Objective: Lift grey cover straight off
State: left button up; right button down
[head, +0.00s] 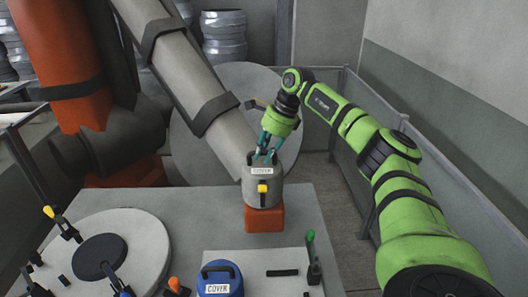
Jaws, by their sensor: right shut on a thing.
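The grey cover (262,191) is in the middle of the head view, with a white "COVER" label on it and a yellow latch-like piece on its front. It is upright at the lower end of a thick grey tube (184,68), directly above an orange block (265,219). I see no clear gap between cover and block. My right gripper (265,155), with teal fingers, comes down from above and is shut on the top of the grey cover, at its handle. The handle is mostly hidden by the fingers. My left gripper is not in view.
A blue cover (219,288), also labelled, stands at the front on a pale board. A green-handled tool (312,258) stands right of it. A round grey plate with a dark disc (99,257) lies at left. A big orange machine (60,60) fills the upper left. Grey panels (359,102) stand behind at right.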

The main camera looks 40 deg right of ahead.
notch_tip(320, 180, up, 2)
jog(key=shift+r+p, duration=0.1)
jog(key=shift+p, duration=0.6)
jog(key=shift+r+p, duration=0.75)
jog(key=shift+r, duration=3.55)
